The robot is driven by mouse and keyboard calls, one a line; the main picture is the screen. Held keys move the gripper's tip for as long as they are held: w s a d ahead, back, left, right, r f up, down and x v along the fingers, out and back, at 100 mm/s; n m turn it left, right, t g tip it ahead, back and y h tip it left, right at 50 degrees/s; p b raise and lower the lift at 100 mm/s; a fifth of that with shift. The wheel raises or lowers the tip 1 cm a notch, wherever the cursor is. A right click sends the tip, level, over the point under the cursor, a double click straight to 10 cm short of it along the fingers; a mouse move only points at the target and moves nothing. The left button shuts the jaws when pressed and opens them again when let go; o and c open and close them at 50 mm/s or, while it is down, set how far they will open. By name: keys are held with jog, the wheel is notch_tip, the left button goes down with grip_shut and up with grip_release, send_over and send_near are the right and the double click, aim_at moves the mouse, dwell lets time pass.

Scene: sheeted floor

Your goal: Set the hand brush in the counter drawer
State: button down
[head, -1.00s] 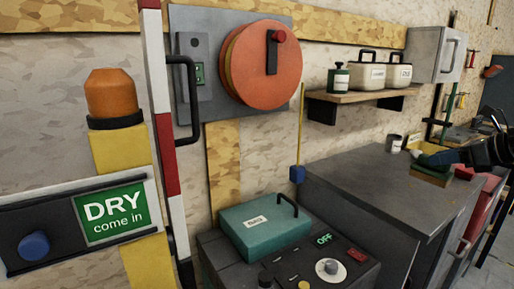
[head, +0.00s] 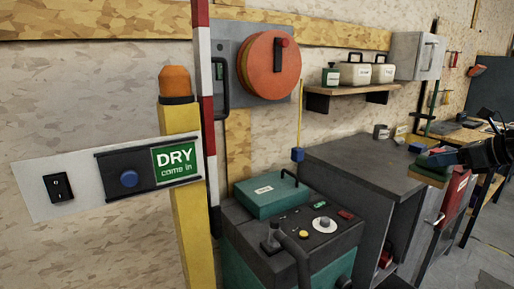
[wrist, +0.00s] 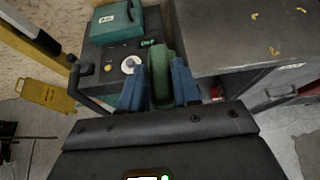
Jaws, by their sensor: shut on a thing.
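My gripper (head: 437,157) is at the right of the head view, in front of the counter's right end. Its blue fingers are shut on the hand brush (head: 428,173), which has a green body and a tan lower part. In the wrist view the green of the brush (wrist: 160,75) shows between the two fingers (wrist: 158,88). The grey counter (head: 365,165) has an open dark space under its top. A red front with a white label (head: 457,190) is at its right end, partly behind the brush; I cannot tell how far any drawer is open.
A machine with knobs and a teal lidded box (head: 270,195) stands left of the counter. A yellow post (head: 187,215) carries a DRY sign (head: 174,162). A shelf (head: 345,92) with canisters hangs above. Open floor (head: 490,250) lies at the right.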

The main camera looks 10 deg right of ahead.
jog(key=shift+w+a+f, duration=0.15)
jog(key=shift+w+f, duration=0.15)
jog(key=shift+f, duration=0.4)
jog(key=shift+a+f, duration=0.15)
jog(key=shift+f, duration=0.15)
jog(key=s+a+f+m+h, duration=0.1)
jog(key=s+a+f, duration=0.1)
jog(key=a+f, duration=0.8)
jog(key=s+a+f+m+h, duration=0.1)
jog(key=a+f, duration=0.5)
jog(key=f, duration=0.8)
jog(key=s+a+f, duration=0.4)
jog(key=a, duration=0.3)
jog(key=s+a+f+m+h, duration=0.1)
jog(key=s+a+f, duration=0.2)
jog(key=a, duration=0.4)
jog(key=s+a+f+m+h, duration=0.1)
jog(key=s+a+f, duration=0.3)
jog(key=s+a, duration=0.2)
jog(key=shift+a+f+t, duration=0.3)
jog(key=shift+a, duration=0.6)
